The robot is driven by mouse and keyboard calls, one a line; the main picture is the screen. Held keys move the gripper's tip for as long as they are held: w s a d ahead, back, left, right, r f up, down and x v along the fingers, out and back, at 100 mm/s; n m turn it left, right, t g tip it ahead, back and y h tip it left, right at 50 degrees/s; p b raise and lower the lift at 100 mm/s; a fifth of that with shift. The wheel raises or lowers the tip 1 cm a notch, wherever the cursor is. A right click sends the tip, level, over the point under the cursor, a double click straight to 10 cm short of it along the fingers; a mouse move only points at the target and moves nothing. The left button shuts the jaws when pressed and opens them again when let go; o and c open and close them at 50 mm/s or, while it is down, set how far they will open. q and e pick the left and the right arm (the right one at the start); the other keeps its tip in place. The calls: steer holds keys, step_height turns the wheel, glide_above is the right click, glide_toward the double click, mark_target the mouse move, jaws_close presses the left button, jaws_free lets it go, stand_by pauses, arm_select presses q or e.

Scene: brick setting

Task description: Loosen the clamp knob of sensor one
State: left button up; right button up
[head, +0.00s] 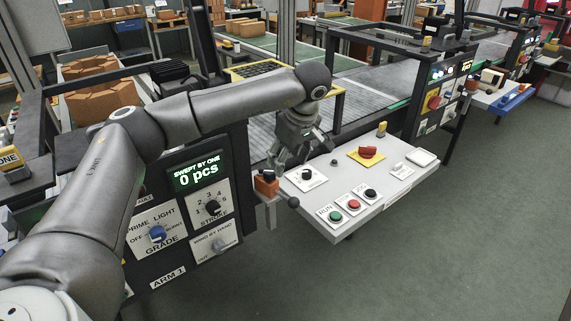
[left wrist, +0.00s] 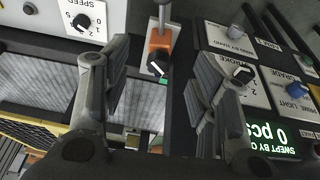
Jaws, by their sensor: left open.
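A yellow block (head: 17,174) with a plate reading ONE (head: 9,157) shows at the left edge in the head view. No clamp knob can be made out on it. My left gripper (head: 288,158) is open and empty, above an orange block (head: 266,184) at the corner between the black panel and the white console. In the left wrist view the open fingers (left wrist: 160,68) stand on either side of this orange block (left wrist: 158,46), apart from it. I cannot tell whether the orange block belongs to a sensor. My right gripper is not in view.
The black panel (head: 163,258) carries dials and a display reading 0 pcs (head: 198,174). The white console (head: 376,198) has several buttons and a red knob (head: 367,152). The green floor (head: 430,270) at front right is clear.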

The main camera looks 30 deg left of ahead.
mark_target(270, 171)
arm_select(q)
steer(key=shift+y, duration=0.6)
steer(key=a+f, duration=0.2)
steer(key=w+a+f+p, duration=0.1)
steer(key=a+f, duration=0.1)
steer(key=f, duration=0.1)
steer(key=w+a+f+p, duration=0.1)
steer(key=a+f, duration=0.1)
steer(key=shift+a+f, duration=0.25)
steer(key=c, duration=1)
steer(key=shift+w, duration=0.1)
